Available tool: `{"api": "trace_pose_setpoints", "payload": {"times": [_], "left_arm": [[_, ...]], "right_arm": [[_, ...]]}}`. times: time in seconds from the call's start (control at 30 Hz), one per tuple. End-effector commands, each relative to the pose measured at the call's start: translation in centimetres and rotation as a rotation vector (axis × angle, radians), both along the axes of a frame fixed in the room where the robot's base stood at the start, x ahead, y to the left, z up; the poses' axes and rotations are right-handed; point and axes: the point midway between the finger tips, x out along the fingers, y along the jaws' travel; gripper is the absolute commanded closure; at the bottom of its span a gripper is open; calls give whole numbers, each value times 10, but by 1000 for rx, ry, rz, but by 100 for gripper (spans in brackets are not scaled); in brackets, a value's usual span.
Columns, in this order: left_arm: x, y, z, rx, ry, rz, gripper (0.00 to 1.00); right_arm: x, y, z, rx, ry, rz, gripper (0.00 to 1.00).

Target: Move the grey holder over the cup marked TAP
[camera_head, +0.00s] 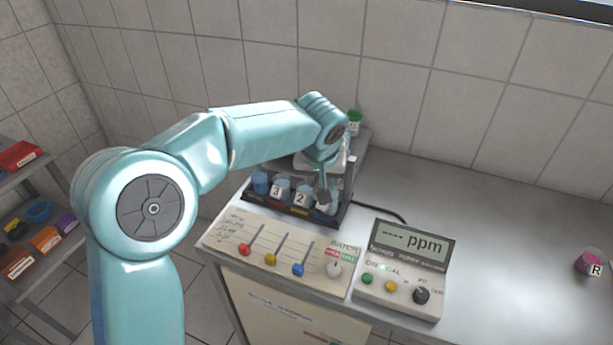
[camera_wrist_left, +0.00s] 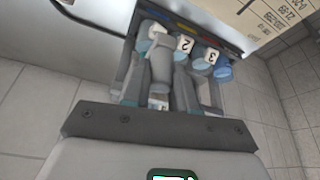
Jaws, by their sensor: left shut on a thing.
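My left gripper (camera_head: 326,180) reaches down over the right end of a dark rack (camera_head: 341,215). It is shut on the grey holder, a short grey cylinder between the fingers (camera_wrist_left: 160,80) in the left wrist view (camera_wrist_left: 160,60). The holder is above or beside the rightmost cup (camera_head: 331,208); I cannot tell which. The rack holds a row of cups: a blue one (camera_head: 260,181) at the left, then a cup marked 3 (camera_head: 278,190) and a cup marked 2 (camera_head: 301,199). No TAP mark is readable. My right gripper is not in view.
A panel with coloured sliders (camera_head: 280,245) lies before the rack. A green-lidded jar (camera_head: 354,122) is behind. The counter's right side is mostly clear.

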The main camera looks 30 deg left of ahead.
Motion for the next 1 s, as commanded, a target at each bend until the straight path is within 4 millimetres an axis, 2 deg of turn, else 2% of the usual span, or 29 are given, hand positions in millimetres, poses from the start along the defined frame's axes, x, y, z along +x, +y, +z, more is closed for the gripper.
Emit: {"api": "trace_pose_setpoints", "payload": {"times": [0.37, 0.4, 0.43, 0.47, 0.8, 0.87, 1.0], "left_arm": [[2, -5, 2, -6, -7, -4, 100], [2, -5, 2, -6, -7, -4, 60], [1, -5, 2, -5, -6, -4, 51], [1, -5, 2, -5, -6, -4, 48], [0, -4, 5, -3, -4, -3, 48], [-3, -5, 11, -2, -5, -3, 48], [-12, -10, 39, -3, -9, -4, 48]], "right_arm": [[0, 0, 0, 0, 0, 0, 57], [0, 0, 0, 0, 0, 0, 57], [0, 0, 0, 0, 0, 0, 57], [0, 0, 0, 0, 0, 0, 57], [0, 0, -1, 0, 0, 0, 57], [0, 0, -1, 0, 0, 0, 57], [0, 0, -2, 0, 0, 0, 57]]}}
